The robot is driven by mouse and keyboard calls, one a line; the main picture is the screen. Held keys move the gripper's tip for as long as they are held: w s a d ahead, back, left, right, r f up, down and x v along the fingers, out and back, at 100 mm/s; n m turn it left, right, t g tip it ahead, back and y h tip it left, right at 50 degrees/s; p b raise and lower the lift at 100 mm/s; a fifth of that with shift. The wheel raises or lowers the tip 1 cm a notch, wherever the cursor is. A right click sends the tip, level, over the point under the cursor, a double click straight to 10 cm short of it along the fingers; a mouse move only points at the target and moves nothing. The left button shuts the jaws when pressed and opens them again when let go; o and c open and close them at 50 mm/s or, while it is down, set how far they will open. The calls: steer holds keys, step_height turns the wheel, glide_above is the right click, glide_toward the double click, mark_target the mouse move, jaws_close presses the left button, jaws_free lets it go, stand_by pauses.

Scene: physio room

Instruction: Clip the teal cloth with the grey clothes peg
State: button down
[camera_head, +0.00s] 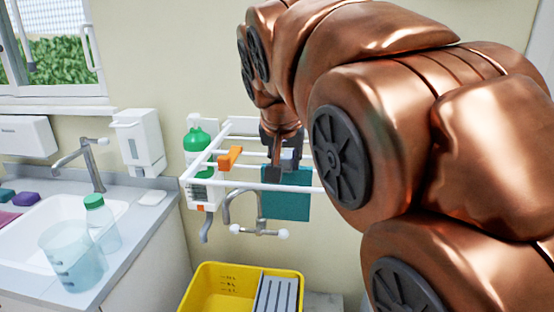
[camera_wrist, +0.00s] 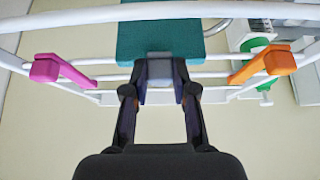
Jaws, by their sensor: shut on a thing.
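The teal cloth (camera_head: 286,206) hangs over a bar of the white wall rack; it also fills the upper middle of the wrist view (camera_wrist: 160,40). My gripper (camera_wrist: 160,75) is shut on the grey clothes peg (camera_wrist: 160,94), with a finger on each side of it. The peg is at the cloth's near edge in the wrist view. In the head view my gripper (camera_head: 280,152) is at the rack above the cloth, partly hidden by my arm. I cannot tell whether the peg's jaws grip the cloth.
The white rack (camera_head: 243,186) carries an orange peg (camera_wrist: 264,64) to the right and a pink peg (camera_wrist: 61,70) to the left in the wrist view. A tap (camera_head: 260,229) and yellow bucket (camera_head: 208,284) are below.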

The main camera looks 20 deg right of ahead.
steer(key=c, duration=0.9)
jaws_free()
steer(key=shift+r, duration=0.1)
steer(key=v, duration=1.2)
